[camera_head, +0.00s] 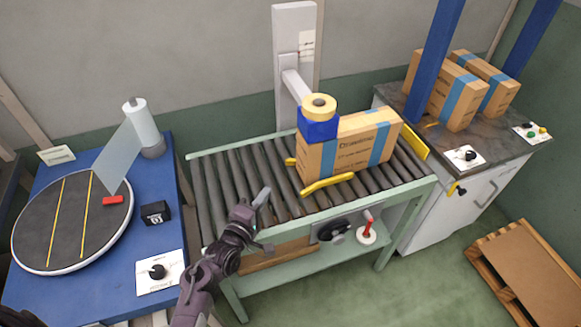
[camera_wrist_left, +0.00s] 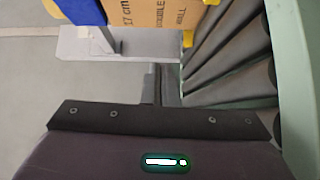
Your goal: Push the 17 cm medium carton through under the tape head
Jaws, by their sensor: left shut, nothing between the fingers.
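The medium carton (camera_head: 345,152), brown with blue bands, stands upright on the green-framed roller conveyor (camera_head: 222,187). Its left end is at the blue tape head (camera_head: 318,130), which carries a yellow tape roll and partly covers that end. In the left wrist view the carton's printed side (camera_wrist_left: 165,15) shows "17 cm" beside the blue head (camera_wrist_left: 84,11). Yellow guides (camera_head: 327,183) flank the carton. My left gripper (camera_head: 262,196) is shut and empty over the rollers near the front rail, left of the carton and apart from it. My right gripper is out of view.
A grey post (camera_head: 293,40) holds the tape head from behind. A dark-topped counter (camera_head: 445,140) with two taped cartons (camera_head: 483,78) stands at the right. A blue table (camera_head: 125,240) with a turntable (camera_head: 72,262) is at the left. The rollers left of the carton are bare.

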